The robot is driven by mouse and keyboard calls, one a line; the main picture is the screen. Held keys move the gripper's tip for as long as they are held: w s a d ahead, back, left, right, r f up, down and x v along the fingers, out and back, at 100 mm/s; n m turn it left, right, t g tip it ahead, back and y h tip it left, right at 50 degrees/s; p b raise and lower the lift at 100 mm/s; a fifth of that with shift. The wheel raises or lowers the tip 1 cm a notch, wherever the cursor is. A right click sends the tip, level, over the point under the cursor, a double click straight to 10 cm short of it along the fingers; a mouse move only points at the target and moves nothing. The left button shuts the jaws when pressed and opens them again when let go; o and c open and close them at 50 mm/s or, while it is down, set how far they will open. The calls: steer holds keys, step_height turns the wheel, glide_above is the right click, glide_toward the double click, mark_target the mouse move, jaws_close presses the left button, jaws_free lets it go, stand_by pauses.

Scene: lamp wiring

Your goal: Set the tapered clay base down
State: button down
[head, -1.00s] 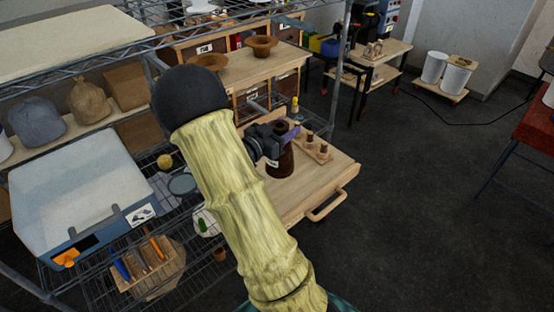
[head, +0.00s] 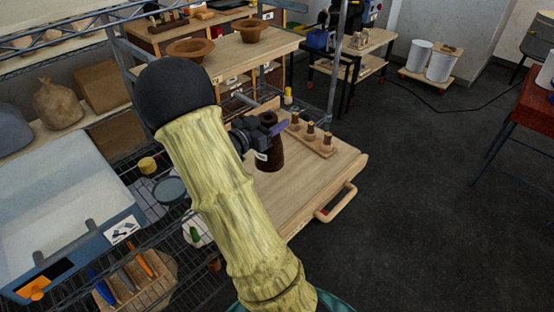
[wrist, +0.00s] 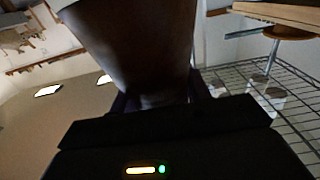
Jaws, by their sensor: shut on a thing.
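The tapered clay base (head: 271,158) is dark brown, wide at the bottom and narrow at the neck. In the head view it is upright over the left part of a light wooden worktop. I cannot tell whether its foot touches the wood. My gripper (head: 264,130) is shut on its upper part, partly hidden behind my arm. In the wrist view the base (wrist: 135,45) fills the upper middle between the jaws, and its far end is cut off by the frame.
A small wooden rack with several brown pegs (head: 310,138) stands close to the right of the base. The worktop (head: 300,190) is bare toward its handle (head: 336,204). A wire shelf with a blue-and-white box (head: 60,215) stands at the left. Brown bowls (head: 249,31) sit behind.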

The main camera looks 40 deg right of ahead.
mark_target(273, 148)
steer(key=shift+r, duration=0.15)
steer(key=shift+f+p, duration=0.3)
steer(key=shift+f, duration=2.7)
steer(key=shift+f+p, duration=0.3)
steer(key=shift+f, duration=1.9)
steer(key=c, duration=0.7)
jaws_free()
